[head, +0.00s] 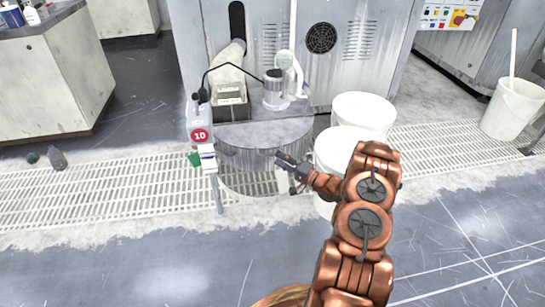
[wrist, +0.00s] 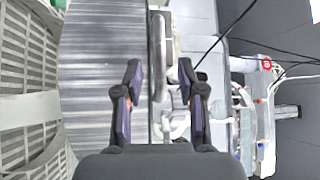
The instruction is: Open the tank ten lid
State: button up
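Tank ten (head: 240,158) is a rounded grey metal tank against the machine, marked by a red round "10" sign (head: 200,135). Its flat grey lid (head: 245,131) lies level across the top and looks closed. My gripper (head: 281,158) is at the tank's front wall, right of its middle, just below the lid's edge. In the wrist view my gripper (wrist: 159,68) is open with nothing held. A pale metal bar (wrist: 158,50), perhaps the lid's handle, runs between the fingers beside the brushed tank wall (wrist: 95,70). I cannot tell whether they touch it.
A pump-like cylinder (head: 274,90) and a grey box (head: 231,95) stand behind the lid. White buckets (head: 363,112) stand right of the tank, close to my arm. A post with the sign stands at the left. Floor grating (head: 90,195) runs along the front.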

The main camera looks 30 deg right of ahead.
aim_at(272, 154)
jog(key=shift+b+x, duration=0.55)
jog(key=shift+x, duration=1.75)
jog(key=shift+c, duration=0.3)
jog(key=shift+s, duration=0.1)
grip_shut()
